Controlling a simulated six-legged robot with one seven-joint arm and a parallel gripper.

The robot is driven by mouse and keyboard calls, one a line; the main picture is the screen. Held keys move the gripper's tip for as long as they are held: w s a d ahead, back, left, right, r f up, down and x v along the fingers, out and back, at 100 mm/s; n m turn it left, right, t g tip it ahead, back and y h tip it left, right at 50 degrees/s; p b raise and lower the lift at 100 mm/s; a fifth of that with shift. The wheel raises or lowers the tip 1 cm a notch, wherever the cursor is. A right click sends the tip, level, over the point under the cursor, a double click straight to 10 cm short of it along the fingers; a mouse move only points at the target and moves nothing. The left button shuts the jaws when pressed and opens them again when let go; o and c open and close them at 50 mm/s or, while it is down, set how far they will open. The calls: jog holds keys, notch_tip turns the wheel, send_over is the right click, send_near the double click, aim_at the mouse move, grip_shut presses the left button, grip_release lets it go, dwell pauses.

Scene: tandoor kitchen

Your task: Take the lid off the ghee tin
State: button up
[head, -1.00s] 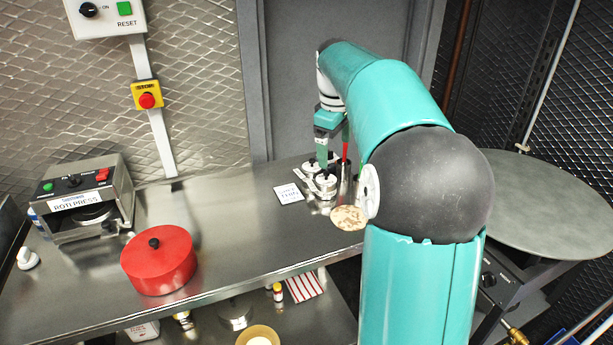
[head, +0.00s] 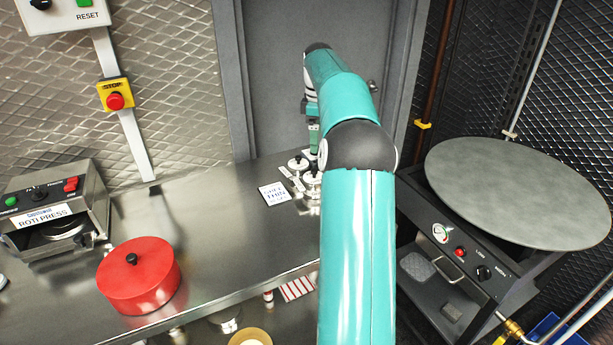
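Small shiny metal containers with knobbed lids stand close together at the back right of the steel counter in the head view. One lid (head: 297,164) is at the back left and another (head: 312,177) is nearer. I see no readable ghee label, so I cannot tell which is the ghee tin. My gripper (head: 313,150) points down just behind and above these lids. Its fingertips are too small and partly covered to tell open from shut, or whether they touch a lid. My own arm hides the right side of the group.
A white card (head: 273,194) lies left of the tins. A red round pot (head: 138,276) with a black knob stands at the counter's front left, near the roti press (head: 55,212). A large round griddle (head: 520,190) is at the right. The counter's middle is clear.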

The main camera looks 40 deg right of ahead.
jog(key=f, duration=0.7)
jog(key=shift+s, duration=0.4)
jog(key=shift+w+a+f, duration=0.15)
jog(key=shift+a+f, duration=0.05)
jog(key=shift+f, duration=1.2)
jog(key=shift+w+a+f, duration=0.15)
jog(key=shift+f, duration=1.25)
jog(key=c, duration=1)
